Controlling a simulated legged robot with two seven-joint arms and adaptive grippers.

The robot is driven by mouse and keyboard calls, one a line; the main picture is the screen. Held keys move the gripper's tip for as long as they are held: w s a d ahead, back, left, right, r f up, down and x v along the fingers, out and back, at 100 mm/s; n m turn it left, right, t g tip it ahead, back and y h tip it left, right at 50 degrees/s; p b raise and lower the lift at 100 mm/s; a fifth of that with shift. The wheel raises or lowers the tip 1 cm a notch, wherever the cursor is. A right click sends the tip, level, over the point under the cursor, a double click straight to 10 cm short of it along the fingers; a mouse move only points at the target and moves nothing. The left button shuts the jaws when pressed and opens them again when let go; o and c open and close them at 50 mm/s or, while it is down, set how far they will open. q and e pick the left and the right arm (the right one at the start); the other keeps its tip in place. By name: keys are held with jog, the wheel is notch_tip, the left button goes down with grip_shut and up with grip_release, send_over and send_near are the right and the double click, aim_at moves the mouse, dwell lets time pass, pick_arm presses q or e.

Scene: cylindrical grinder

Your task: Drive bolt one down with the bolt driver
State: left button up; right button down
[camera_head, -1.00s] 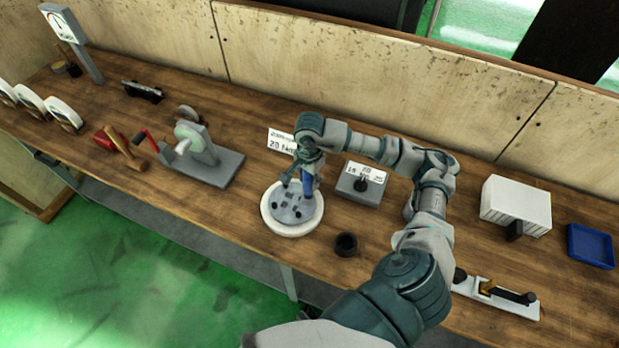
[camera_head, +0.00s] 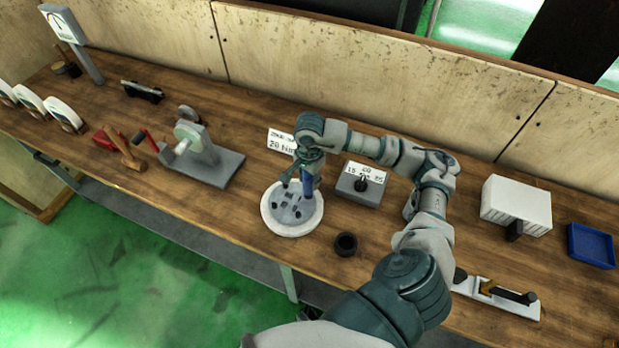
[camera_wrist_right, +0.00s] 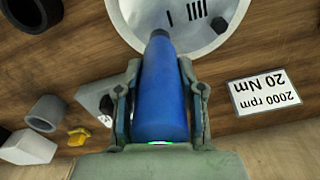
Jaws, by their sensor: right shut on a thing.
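My right gripper (camera_head: 309,168) is shut on the blue bolt driver (camera_head: 307,184). The driver is roughly upright over the right part of a round white-rimmed fixture (camera_head: 270,220). The fixture has a grey inner face with several small dark marks, too small to tell which is bolt one. In the right wrist view the fingers (camera_wrist_right: 162,105) lie on both sides of the blue driver body (camera_wrist_right: 162,85), and its far end overlaps the fixture (camera_wrist_right: 128,22). The driver's tip is hidden, so contact with a bolt cannot be told. My left gripper is not in view.
A sign reading 2000 rpm, 20 Nm (camera_wrist_right: 264,92) stands behind the fixture. A grey block with a sign (camera_head: 350,188) is to its right, and a dark ring (camera_head: 345,244) is in front right. A cranked grinder-like device (camera_head: 215,165) stands left. A white box (camera_head: 515,203) is farther right.

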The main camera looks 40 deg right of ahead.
jog(key=shift+s+a+f, duration=0.1)
jog(key=shift+f, duration=0.05)
jog(key=shift+r+p, duration=0.65)
jog(key=shift+r, duration=0.3)
jog(key=shift+r+p, duration=1.25)
jog(key=shift+r, duration=0.95)
